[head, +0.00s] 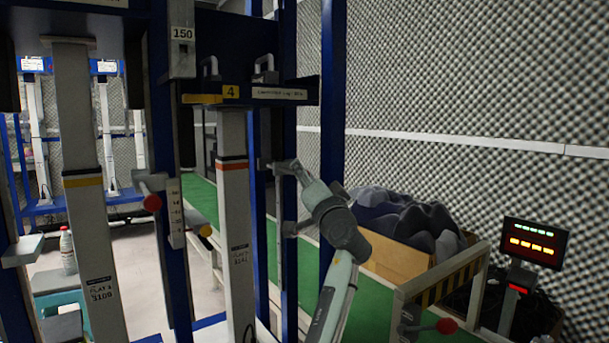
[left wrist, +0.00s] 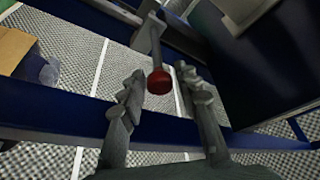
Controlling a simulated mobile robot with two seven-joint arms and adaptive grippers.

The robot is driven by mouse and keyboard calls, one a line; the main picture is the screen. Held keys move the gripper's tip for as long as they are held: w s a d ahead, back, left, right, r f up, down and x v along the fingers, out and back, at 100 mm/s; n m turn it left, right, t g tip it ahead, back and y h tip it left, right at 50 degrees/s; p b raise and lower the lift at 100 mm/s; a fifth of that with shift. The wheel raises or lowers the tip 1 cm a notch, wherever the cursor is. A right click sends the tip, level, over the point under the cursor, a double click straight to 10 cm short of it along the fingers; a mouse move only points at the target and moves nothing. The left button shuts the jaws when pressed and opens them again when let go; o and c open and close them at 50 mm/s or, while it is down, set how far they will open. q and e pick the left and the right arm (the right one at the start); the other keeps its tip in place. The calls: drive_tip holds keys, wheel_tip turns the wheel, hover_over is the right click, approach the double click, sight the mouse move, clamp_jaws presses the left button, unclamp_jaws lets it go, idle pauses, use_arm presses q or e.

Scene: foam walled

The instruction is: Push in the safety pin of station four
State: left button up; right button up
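Station four carries a yellow plate with a 4 (head: 230,91) on its dark blue crossbeam. My left gripper (head: 277,168) is raised beside the station's blue upright in the head view. In the left wrist view, the red ball knob of a safety pin (left wrist: 159,83) sticks out on a short stem from a grey bracket (left wrist: 150,32). The two fingers stand open on either side of the knob, with a gap visible on each side. In the head view I cannot make out this knob at the gripper. My right gripper is not in view.
Another red knob (head: 152,202) is on the upright to the left. Green floor (head: 375,300) runs behind my arm.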

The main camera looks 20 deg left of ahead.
sight(293, 172)
use_arm(q)
drive_tip(key=shift+c, duration=0.3)
clamp_jaws()
drive_tip(key=shift+w+a, duration=0.1)
drive_tip(key=shift+a, duration=0.1)
drive_tip(key=w+a+b, duration=0.1)
drive_tip(key=w+a, duration=0.1)
drive_tip(key=a, duration=0.1)
drive_tip(key=shift+w+f, duration=0.1)
drive_tip(key=shift+w, duration=0.05)
drive_tip(key=shift+c, duration=0.6)
unclamp_jaws()
drive_tip(key=shift+r, duration=0.2)
drive_tip(key=shift+o, duration=0.9)
drive_tip(key=shift+w+a+f, duration=0.1)
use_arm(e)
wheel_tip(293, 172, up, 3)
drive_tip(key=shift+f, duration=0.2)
